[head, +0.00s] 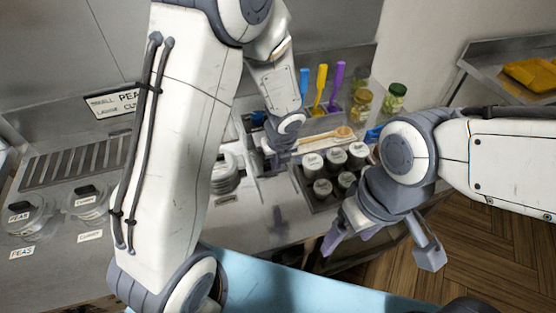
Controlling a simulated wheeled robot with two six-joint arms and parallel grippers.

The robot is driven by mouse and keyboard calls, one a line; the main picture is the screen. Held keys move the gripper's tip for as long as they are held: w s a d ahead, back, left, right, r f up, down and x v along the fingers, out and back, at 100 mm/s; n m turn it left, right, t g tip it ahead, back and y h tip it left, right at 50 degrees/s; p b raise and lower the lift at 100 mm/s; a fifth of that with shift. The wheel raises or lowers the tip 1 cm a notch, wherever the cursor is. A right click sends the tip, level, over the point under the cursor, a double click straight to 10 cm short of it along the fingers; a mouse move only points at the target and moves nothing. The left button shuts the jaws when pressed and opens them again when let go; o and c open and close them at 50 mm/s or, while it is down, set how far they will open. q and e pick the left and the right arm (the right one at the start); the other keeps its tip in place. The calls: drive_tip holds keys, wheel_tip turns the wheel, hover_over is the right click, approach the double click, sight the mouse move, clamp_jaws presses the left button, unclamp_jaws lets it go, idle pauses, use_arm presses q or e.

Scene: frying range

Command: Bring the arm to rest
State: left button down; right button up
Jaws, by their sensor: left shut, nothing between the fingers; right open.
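My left arm rises large across the middle of the head view, and its gripper (274,161) points down over the counter beside the rack of grey-lidded jars. It is shut with nothing seen in it, and its fingertips are small and partly hard to make out. My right arm comes in from the right edge. Its gripper (383,247) hangs in front of the counter's front edge, with its fingers spread wide apart and empty.
A rack (323,205) holds several grey-lidded jars. A wooden spoon (325,136) lies behind it. Coloured utensils (321,88) and glass jars (397,93) stand at the back. Labelled lidded pots (88,201) sit left. A yellow tray (532,73) lies far right. Bare counter (260,213) shows in front.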

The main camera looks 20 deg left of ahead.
use_arm(q)
drive_tip(key=shift+r, duration=0.25)
drive_tip(key=s+d+r+n+g+h+b, duration=0.1)
drive_tip(key=s+d+r+n, duration=0.3)
drive_tip(key=s+n, duration=0.7)
drive_tip(key=s+d+r+n+g+h+b, duration=0.1)
drive_tip(key=s+d+r+n+b, duration=0.2)
drive_tip(key=s+n, duration=0.7)
wheel_tip(320, 180, up, 3)
drive_tip(key=shift+s+d+f+n+h+b, duration=0.2)
drive_tip(key=shift+s+d+n+h+b, duration=0.15)
drive_tip(key=shift+s+d, duration=0.7)
drive_tip(key=shift+w, duration=0.15)
